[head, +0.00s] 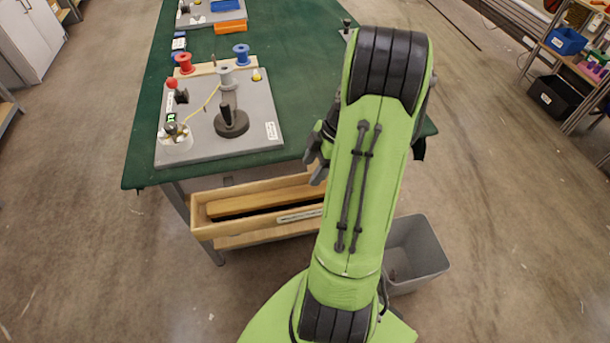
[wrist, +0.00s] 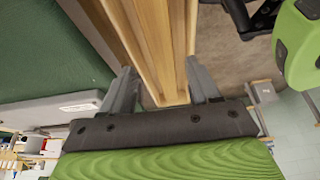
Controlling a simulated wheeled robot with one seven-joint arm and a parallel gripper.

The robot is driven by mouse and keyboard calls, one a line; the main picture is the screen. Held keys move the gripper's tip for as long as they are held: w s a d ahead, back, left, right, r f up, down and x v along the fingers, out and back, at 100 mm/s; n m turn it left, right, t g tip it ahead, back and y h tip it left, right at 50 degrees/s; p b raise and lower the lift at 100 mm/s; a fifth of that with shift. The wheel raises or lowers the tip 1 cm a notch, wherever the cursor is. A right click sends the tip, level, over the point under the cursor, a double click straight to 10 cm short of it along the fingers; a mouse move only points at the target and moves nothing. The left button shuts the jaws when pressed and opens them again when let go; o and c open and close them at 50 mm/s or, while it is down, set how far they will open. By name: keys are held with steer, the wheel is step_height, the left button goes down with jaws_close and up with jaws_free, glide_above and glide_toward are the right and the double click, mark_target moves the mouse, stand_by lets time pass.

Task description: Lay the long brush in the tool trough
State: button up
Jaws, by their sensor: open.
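A wooden tool trough (head: 203,222) hangs at the near edge of the green table. A long wooden bar (head: 250,200), which looks like the long brush, lies lengthwise inside it with a dark strip along its front side. Its right end is hidden behind my arm. In the wrist view the trough (wrist: 183,40) runs away between the fingers, with a long wooden strip inside. My gripper (head: 318,160) is open and empty, partly hidden by my arm, above the right part of the trough. In the wrist view its two fingers (wrist: 162,85) stand apart with nothing between them.
A grey board (head: 215,145) with spools, a black post and a yellow thread lies on the green table (head: 300,100). A grey bin (head: 420,250) stands on the floor right of my arm. Shelving (head: 575,60) stands far right; the floor between is clear.

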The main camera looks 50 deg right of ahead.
steer(key=w+a+r+m+h, duration=0.2)
steer(key=a+r+m+h, duration=0.15)
steer(key=a+r, duration=0.8)
steer(key=s+a+r+m+t, duration=0.1)
steer(key=s+a+r+m, duration=0.1)
steer(key=s+a+m, duration=0.2)
steer(key=s+a+r+m+t, duration=0.2)
steer(key=s+a+r+m, duration=0.1)
steer(key=s+a, duration=0.3)
steer(key=shift+s+a+r+m, duration=0.25)
steer(key=shift+a+r+m, duration=0.1)
steer(key=shift+a, duration=0.8)
step_height(320, 180, up, 12)
steer(key=p, duration=1.1)
steer(key=shift+f, duration=0.25)
